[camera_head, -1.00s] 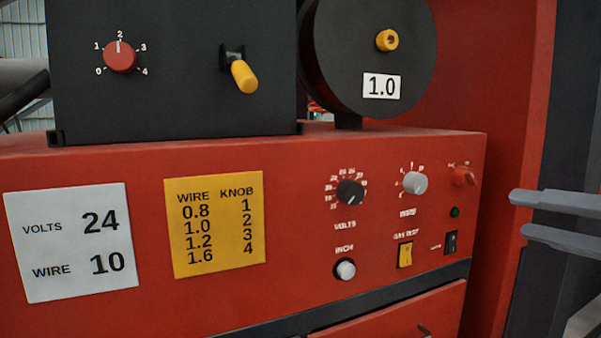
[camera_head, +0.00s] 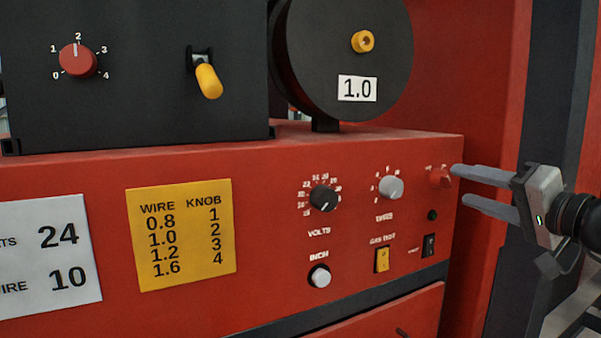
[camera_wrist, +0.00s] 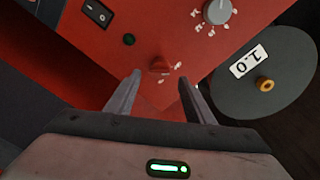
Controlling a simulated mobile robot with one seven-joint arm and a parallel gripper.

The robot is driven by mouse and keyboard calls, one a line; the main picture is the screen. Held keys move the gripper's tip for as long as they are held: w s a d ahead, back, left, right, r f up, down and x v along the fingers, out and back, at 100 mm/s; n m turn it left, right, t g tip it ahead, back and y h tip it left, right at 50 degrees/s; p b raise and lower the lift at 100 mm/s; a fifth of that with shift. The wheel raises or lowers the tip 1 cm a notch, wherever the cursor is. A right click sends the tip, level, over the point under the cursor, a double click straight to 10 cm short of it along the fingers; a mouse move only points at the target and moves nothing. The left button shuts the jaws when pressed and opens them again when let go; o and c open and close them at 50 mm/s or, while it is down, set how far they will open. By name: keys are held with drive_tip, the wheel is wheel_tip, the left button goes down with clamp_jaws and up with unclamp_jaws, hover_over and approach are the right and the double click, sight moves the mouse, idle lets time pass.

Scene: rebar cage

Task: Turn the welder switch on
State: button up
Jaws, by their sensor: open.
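The red welder panel (camera_head: 80,170) carries a small red rotary switch (camera_head: 440,178) at its upper right. The red switch also shows in the wrist view (camera_wrist: 160,65), ahead of and roughly between my fingertips. My gripper (camera_head: 461,185) is open and empty, coming from the right. Its upper fingertip looks very close to the red switch in the head view; I cannot tell if it touches. A black rocker switch (camera_head: 429,246) sits lower on the panel, also in the wrist view (camera_wrist: 97,13). A small dark green lamp (camera_head: 432,215) looks unlit.
A volts knob (camera_head: 323,198), a grey wire knob (camera_head: 391,187), a yellow gas test switch (camera_head: 382,260) and a white inch button (camera_head: 319,276) share the panel. The black wire spool (camera_head: 310,60) and feeder box (camera_head: 130,100) stand above.

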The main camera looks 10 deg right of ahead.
sight(451, 181)
drive_tip(key=shift+x, duration=2.2)
drive_tip(key=shift+c, duration=0.3)
drive_tip(key=c, duration=0.9)
